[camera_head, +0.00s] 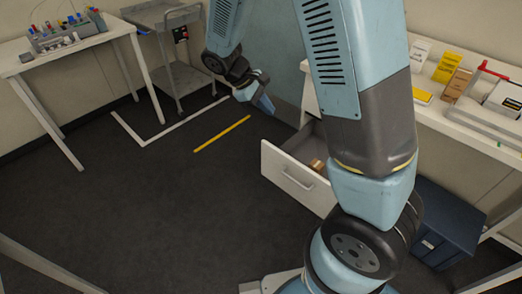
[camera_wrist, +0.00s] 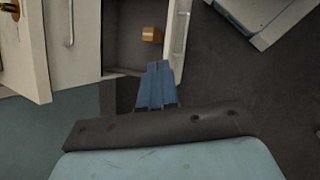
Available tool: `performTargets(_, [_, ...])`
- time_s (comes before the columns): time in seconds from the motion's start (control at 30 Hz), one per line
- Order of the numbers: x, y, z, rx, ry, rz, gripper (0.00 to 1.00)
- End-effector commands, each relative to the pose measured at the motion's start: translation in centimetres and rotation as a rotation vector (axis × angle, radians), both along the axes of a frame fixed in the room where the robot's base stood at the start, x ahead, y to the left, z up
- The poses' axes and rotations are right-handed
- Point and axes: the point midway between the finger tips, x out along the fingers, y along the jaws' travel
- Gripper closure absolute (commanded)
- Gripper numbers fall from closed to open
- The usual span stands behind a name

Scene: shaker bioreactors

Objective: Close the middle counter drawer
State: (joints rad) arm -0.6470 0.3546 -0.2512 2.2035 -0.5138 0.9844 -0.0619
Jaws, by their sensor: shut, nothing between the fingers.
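The white counter drawer (camera_head: 290,180) stands pulled open in the head view, its front panel and bar handle facing the floor area. In the wrist view its front panel (camera_wrist: 180,28) is at the right of the dark interior. A small brown box (camera_wrist: 152,35) lies inside, also visible in the head view (camera_head: 317,164). My gripper (camera_head: 268,105) is shut and empty, near the drawer's far side end in the head view. In the wrist view its blue fingertips (camera_wrist: 158,64) are at the drawer's near edge, close to the front panel; I cannot tell whether they touch. My arm hides part of the counter.
The counter (camera_head: 490,125) carries boxes and a red-handled device. A dark blue bin (camera_head: 447,225) stands beneath it. A grey cart (camera_head: 178,60) and a table with a rack (camera_head: 65,35) stand at the left. The floor before the drawer is clear, with a yellow strip (camera_head: 222,133).

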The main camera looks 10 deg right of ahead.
Motion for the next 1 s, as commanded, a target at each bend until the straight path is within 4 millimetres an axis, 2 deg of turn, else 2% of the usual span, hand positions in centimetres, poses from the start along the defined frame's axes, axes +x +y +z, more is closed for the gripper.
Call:
performTargets(0.03, [0.3,0.7,-1.4,-0.036,0.024,0.033,1.0])
performTargets(0.5, [2.3,5.0,-12.1,-0.374,0.176,0.345,1.0])
performTargets(1.0, [2.7,8.5,-23.1,-0.776,0.283,0.705,1.0])
